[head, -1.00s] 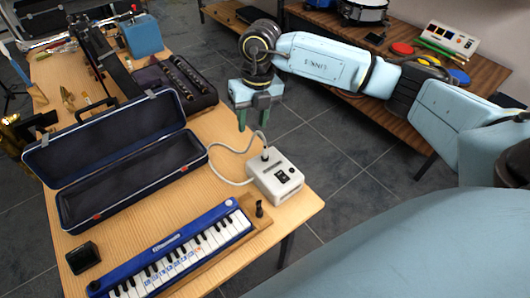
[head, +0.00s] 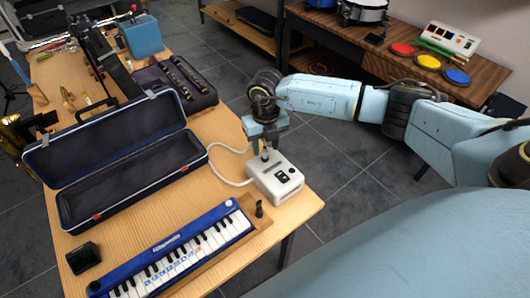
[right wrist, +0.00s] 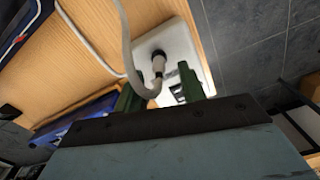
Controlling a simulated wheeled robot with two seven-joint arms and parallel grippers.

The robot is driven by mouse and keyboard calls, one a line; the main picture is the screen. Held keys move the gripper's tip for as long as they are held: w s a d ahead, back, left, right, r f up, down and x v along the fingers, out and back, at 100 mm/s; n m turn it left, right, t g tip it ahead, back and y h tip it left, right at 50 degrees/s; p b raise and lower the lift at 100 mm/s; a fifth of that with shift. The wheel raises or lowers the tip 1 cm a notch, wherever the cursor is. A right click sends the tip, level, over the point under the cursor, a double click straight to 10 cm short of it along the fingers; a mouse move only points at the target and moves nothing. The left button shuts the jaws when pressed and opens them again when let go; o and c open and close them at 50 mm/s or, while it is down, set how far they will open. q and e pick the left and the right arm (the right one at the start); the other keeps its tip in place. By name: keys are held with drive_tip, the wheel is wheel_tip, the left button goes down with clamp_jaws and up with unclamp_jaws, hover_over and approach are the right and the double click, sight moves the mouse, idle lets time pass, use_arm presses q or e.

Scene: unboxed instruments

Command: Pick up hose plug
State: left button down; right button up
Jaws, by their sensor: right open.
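The hose plug (head: 265,155) stands upright on top of the white box (head: 277,181), near the right edge of the table. The pale hose (head: 226,164) loops out from the box's left side. My right gripper (head: 264,146) is over the plug and partly hides it. In the right wrist view, the dark and grey plug (right wrist: 158,62) with the hose bending away from it shows beyond my open green fingers (right wrist: 160,92), roughly between them in the picture. I cannot tell whether they touch it. My left gripper is not in view.
A blue melodica (head: 175,262) lies at the table's front, with a small black mouthpiece (head: 259,209) beside it. An open empty case (head: 130,180) lies left of the box. Open floor is right of the table.

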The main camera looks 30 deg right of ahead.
drive_tip(key=shift+f, duration=0.75)
clamp_jaws()
